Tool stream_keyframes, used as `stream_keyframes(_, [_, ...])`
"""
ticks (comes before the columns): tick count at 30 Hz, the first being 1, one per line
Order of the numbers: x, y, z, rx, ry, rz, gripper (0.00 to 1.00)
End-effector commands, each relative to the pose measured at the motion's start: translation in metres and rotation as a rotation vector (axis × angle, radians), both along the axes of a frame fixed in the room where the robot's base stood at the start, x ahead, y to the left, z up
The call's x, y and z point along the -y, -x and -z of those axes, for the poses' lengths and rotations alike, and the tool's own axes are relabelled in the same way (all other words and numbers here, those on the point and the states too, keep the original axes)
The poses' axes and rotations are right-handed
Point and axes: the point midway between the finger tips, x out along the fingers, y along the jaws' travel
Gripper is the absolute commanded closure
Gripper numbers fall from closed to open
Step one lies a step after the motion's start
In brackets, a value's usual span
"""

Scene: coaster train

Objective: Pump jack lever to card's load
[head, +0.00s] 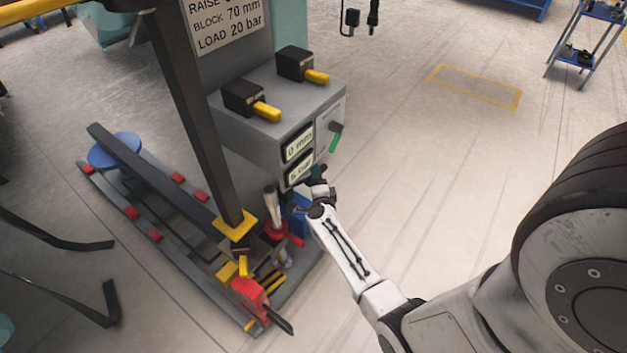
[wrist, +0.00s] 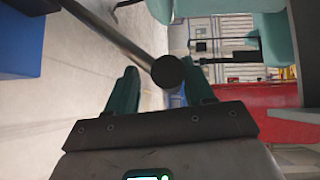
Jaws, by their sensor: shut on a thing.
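My gripper (head: 318,174) is beside the lower right of the grey control box, its fingertips partly hidden by my wrist. In the wrist view my gripper (wrist: 163,80) has its green fingers on either side of a dark lever rod (wrist: 110,32) with a round end, shut on it. The red jack (head: 290,236) stands low by the yellow foot of the dark post. The card (head: 229,25) reads BLOCK 70 mm and LOAD 20 bar; its RAISE line is cut off. The upper display (head: 299,144) reads 0 mm; the lower display (head: 300,167) shows a small bar figure, seemingly 6.
Red and yellow blocks lie around the rail frame (head: 165,215). The floor to the right is open, with a yellow outlined rectangle (head: 475,86).

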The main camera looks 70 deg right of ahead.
Motion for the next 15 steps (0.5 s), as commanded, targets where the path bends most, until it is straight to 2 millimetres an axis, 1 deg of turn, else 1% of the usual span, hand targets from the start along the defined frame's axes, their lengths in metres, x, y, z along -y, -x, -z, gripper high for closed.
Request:
stream_keyframes(1, [-0.002, 0.001, 0.011, 0.016, 0.001, -0.006, 1.0])
stream_keyframes(10, [-0.005, 0.013, 0.025, 0.104, 0.021, -0.008, 1.0])
stream_keyframes(15, [-0.008, 0.022, 0.036, 0.145, 0.031, -0.009, 1.0])
